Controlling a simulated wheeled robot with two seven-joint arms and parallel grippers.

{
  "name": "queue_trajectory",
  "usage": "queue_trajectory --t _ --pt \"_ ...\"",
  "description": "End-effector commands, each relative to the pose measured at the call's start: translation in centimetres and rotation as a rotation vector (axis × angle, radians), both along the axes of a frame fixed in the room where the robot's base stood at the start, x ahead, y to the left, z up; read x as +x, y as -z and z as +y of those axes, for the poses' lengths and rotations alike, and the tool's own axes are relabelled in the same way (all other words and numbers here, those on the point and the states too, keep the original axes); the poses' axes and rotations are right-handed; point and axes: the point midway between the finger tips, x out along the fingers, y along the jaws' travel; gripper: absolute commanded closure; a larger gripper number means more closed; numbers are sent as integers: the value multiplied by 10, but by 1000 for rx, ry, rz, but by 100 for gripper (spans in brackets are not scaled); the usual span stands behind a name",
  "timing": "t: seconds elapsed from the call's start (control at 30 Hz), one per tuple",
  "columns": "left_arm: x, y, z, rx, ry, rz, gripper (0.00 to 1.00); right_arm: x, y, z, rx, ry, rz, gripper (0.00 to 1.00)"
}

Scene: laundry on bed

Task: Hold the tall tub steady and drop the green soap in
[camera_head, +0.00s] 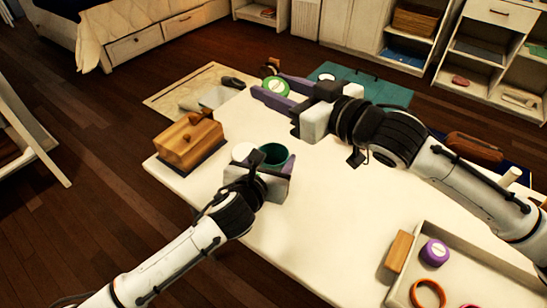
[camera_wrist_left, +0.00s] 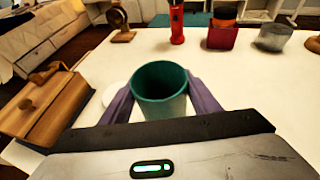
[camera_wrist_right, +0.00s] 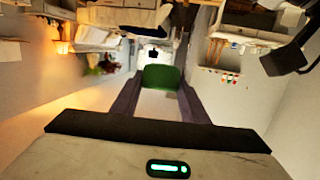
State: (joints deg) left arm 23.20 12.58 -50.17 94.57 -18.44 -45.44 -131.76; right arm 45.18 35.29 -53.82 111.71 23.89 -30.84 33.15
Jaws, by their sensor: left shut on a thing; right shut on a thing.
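The tall teal tub (camera_head: 275,153) stands upright on the white table, its round mouth open upward. My left gripper (camera_head: 270,176) is shut on it. In the left wrist view a finger lies on each side of the tub (camera_wrist_left: 160,108), and its visible inside looks empty. My right gripper (camera_head: 264,92) is shut on the green soap (camera_head: 276,86), a round piece with a pale face. It holds the soap beyond the tub, towards the table's far side, not above the tub. In the right wrist view the soap (camera_wrist_right: 161,76) shows between the fingertips.
A wooden box (camera_head: 188,143) stands left of the tub. A white round thing (camera_head: 241,151) lies close beside the tub. A tray (camera_head: 460,262) at lower right holds a purple soap (camera_head: 434,252) and an orange ring (camera_head: 427,293). The table's middle is clear.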

Motion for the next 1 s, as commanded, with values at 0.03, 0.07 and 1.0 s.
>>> queue_trajectory --t 0.03,0.07,1.0 --pt "0 0 0 0 0 1 66 0 0 0 1 0 -1 82" --pt "0 0 0 0 0 1 66 0 0 0 1 0 -1 82" --pt "0 1 0 2 -1 1 66 0 42 0 1 0 1 82"
